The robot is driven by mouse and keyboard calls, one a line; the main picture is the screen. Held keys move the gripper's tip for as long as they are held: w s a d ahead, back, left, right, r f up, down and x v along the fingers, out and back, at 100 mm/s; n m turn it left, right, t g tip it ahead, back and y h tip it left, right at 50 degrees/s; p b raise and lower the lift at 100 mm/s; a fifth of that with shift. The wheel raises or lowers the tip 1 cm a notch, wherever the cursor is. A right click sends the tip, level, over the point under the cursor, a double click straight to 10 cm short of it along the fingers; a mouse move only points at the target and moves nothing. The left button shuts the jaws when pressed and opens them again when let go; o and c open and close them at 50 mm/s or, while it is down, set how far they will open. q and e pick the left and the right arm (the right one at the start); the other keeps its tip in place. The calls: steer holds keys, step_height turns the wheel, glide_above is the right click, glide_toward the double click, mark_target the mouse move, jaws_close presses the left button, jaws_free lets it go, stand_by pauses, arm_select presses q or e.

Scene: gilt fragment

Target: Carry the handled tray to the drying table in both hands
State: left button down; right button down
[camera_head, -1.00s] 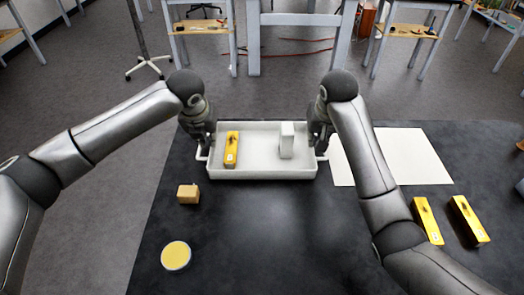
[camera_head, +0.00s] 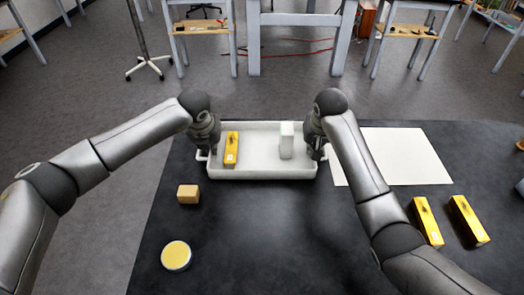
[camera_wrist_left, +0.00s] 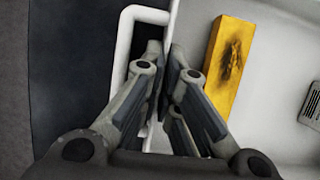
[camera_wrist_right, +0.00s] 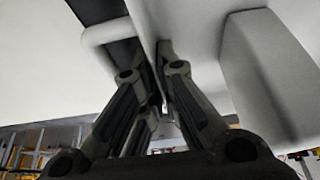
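The handled tray (camera_head: 262,174), white and shallow with a loop handle at each end, lies on the dark table. A yellow block (camera_head: 231,150) and a pale upright block (camera_head: 287,141) stand in it. My left gripper (camera_head: 208,147) is at the tray's left end; in the left wrist view its fingers (camera_wrist_left: 167,52) close on the end wall beside the handle (camera_wrist_left: 122,50). My right gripper (camera_head: 318,147) is at the right end; in the right wrist view its fingers (camera_wrist_right: 153,58) close on that wall beside the other handle (camera_wrist_right: 100,35). I cannot tell which surface is the drying table.
The dark table (camera_head: 290,235) is clear in front of the tray. A tan cube (camera_head: 188,193) and a round yellow-topped tin (camera_head: 176,256) are at its left. A white sheet (camera_head: 405,157) and two yellow blocks (camera_head: 426,221) (camera_head: 468,220) are at its right. Grey-legged tables stand behind.

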arm_select(q)
steer(key=shift+r, duration=0.2)
arm_select(e)
steer(key=shift+r, duration=0.2)
